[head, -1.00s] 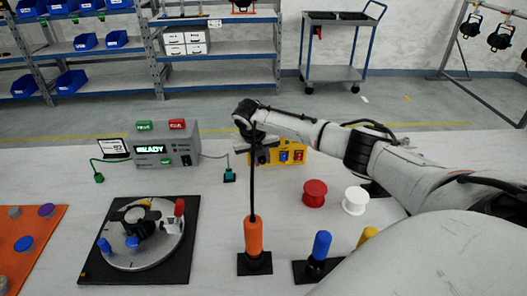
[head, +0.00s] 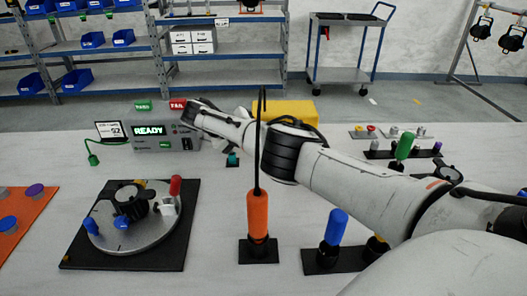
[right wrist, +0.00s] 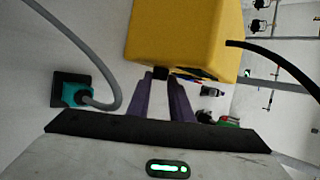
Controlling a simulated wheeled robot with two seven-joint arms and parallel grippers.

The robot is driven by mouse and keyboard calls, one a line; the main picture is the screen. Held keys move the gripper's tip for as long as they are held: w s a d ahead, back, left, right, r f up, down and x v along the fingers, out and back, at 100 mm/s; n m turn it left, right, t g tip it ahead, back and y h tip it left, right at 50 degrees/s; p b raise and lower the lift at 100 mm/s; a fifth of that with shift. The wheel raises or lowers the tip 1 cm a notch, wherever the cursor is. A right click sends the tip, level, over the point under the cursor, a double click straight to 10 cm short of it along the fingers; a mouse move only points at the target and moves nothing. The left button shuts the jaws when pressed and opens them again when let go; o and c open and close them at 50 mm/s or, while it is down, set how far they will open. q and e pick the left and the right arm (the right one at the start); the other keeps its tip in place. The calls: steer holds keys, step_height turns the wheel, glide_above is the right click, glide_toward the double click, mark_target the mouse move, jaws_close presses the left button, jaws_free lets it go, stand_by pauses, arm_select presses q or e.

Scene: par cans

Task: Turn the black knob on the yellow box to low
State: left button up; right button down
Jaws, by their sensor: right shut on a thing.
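The yellow box (head: 293,109) stands near the far edge of the table, its lower front hidden behind my right arm in the head view. It fills the top middle of the right wrist view (right wrist: 180,32). The black knob (right wrist: 160,72) shows there at the box face. My right gripper (right wrist: 161,77) has its two purple fingers on either side of the knob and is shut on it. The knob's pointer and setting marks cannot be made out. My left gripper is not in view.
A grey box reading READY (head: 166,137) stands left of my right arm. An orange-handled post (head: 258,217) rises close in front of the arm. A turntable (head: 130,224) and a blue-handled post (head: 335,228) stand nearer. A teal plug (right wrist: 76,94) with a grey cable is beside the fingers.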

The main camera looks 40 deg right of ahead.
stand_by(0.3)
steer(key=c, duration=1.6)
jaws_free()
steer(key=shift+d, duration=0.1)
steer(key=shift+b+v, duration=0.4)
steer(key=shift+v, duration=4.8)
